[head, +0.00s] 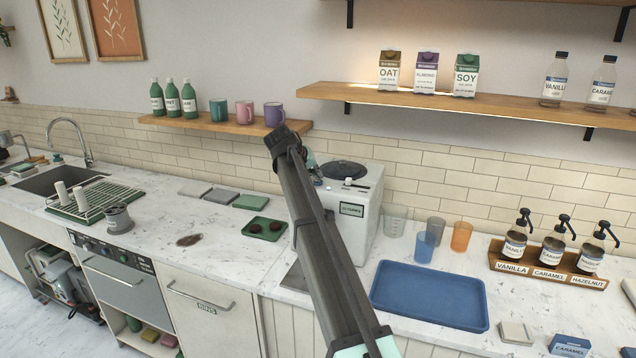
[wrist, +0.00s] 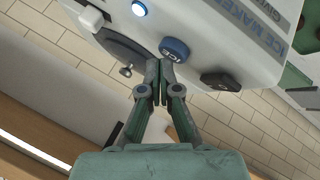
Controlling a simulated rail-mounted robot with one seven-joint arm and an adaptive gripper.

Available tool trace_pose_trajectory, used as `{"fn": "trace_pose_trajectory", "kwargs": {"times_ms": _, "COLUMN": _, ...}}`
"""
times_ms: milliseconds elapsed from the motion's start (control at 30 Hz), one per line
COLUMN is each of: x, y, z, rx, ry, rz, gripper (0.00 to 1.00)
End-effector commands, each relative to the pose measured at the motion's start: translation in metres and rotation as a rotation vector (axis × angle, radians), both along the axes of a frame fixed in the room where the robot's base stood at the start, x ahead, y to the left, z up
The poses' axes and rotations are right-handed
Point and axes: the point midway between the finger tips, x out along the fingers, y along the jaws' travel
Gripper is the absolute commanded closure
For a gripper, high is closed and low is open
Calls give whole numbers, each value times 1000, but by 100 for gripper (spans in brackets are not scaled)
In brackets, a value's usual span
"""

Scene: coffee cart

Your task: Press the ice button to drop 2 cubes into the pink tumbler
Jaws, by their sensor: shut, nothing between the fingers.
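The white ice maker (head: 364,211) stands on the counter against the tiled wall, partly behind my arm in the head view. In the wrist view, its body (wrist: 235,22) carries a blue button marked ICE (wrist: 174,47). My gripper (wrist: 161,66) is shut and empty, with its fingertips right at the edge of this button. I cannot tell whether they touch it. In the head view my gripper is mostly hidden behind my arm. I cannot make out a pink tumbler in either view; my arm covers part of the ice maker's front.
A second dark button (wrist: 221,82) and a lit round lamp (wrist: 139,9) are on the ice maker. Grey (head: 394,220), blue (head: 424,246) and orange (head: 461,236) tumblers stand to its right, behind a blue tray (head: 428,291). A pink mug (head: 244,112) is on the shelf.

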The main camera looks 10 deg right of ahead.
Motion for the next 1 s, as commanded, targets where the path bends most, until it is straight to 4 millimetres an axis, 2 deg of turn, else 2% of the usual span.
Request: {"fn": "trace_pose_trajectory", "kwargs": {"times_ms": 1000, "x": 0, "y": 0, "z": -10, "rx": 0, "ry": 1, "rz": -1, "gripper": 100}}
